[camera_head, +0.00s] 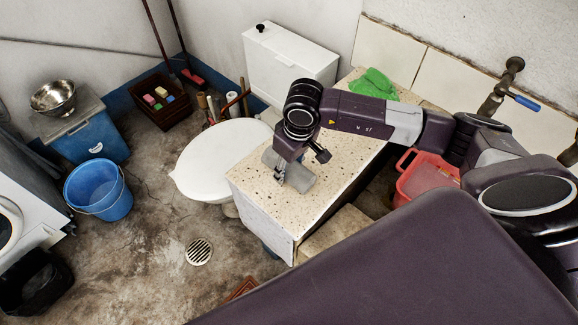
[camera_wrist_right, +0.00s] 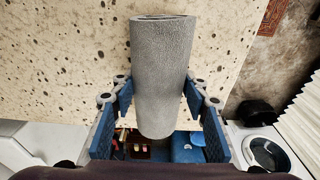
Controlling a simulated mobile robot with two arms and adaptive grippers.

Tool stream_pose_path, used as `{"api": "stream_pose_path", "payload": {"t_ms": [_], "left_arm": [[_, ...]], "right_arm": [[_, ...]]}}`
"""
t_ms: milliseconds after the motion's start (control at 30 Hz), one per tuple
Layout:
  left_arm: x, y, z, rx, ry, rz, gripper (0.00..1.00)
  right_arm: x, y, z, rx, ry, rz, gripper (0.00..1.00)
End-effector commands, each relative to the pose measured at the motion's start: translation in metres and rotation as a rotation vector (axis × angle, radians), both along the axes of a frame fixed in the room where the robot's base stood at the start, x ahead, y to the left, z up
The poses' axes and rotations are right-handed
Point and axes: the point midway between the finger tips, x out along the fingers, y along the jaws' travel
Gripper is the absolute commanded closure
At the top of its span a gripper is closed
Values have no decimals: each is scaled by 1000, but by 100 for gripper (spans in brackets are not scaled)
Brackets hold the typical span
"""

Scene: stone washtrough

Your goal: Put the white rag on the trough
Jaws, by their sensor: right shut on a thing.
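A pale grey-white rolled cloth, apparently the white rag (camera_head: 299,179), is over the speckled stone top of the trough (camera_head: 337,165), near its left end. It also shows in the right wrist view (camera_wrist_right: 160,70) as a thick textured cylinder between blue finger pads. My right gripper (camera_head: 280,174) points down and is shut on the roll near one end. The speckled stone (camera_wrist_right: 60,60) lies behind the roll in that view. I cannot tell whether the roll touches the stone or hangs just above it. My left gripper is not in view.
A green cloth (camera_head: 374,84) lies at the trough's far end. A red basket (camera_head: 424,178) stands right of it. A white toilet (camera_head: 215,155) stands close on the left. A blue bucket (camera_head: 98,188) and a floor drain (camera_head: 199,251) are further left. Bare stone surrounds the roll.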

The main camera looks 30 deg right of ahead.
Motion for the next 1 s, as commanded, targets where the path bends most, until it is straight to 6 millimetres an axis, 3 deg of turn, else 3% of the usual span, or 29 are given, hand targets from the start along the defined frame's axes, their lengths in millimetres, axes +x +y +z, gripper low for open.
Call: {"api": "stream_pose_path", "payload": {"t_ms": [167, 600, 1000], "left_arm": [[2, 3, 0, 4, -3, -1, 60], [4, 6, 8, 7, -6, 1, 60], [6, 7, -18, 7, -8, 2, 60]], "right_arm": [[0, 0, 0, 0, 0, 0, 41], [0, 0, 8, 1, -2, -1, 41], [-10, -5, 90, 0, -6, 0, 41]]}}
